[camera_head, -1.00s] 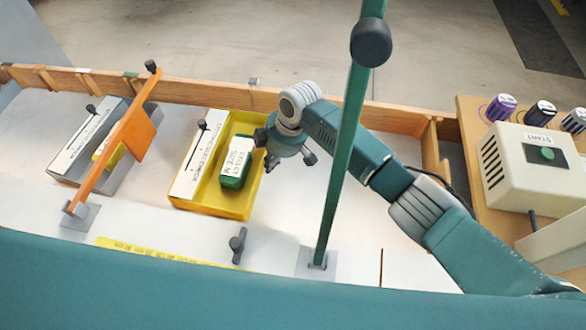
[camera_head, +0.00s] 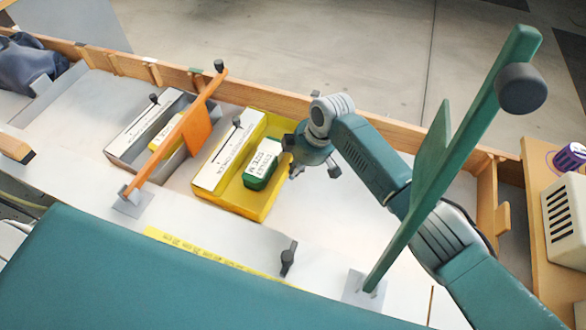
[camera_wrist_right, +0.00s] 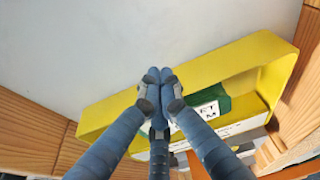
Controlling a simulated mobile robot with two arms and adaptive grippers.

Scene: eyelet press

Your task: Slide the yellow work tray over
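The yellow work tray (camera_head: 265,205) lies on the white bench surface, left of my right gripper (camera_head: 297,170). It holds a green box with a white label (camera_head: 262,165) and a long white labelled strip (camera_head: 230,150). My right gripper is at the tray's right wall, with its fingers together and nothing seen between them. In the right wrist view the closed fingertips (camera_wrist_right: 160,76) are beside the yellow tray wall (camera_wrist_right: 235,60); whether they touch it is unclear. My left gripper is not seen.
An orange gate bar (camera_head: 165,150) stands left of the tray, crossing a grey tray (camera_head: 125,150). A green gate bar (camera_head: 440,170) rises on the right. A wooden rail (camera_head: 265,98) bounds the back. A black knob (camera_head: 288,258) stands by the yellow scale (camera_head: 210,252).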

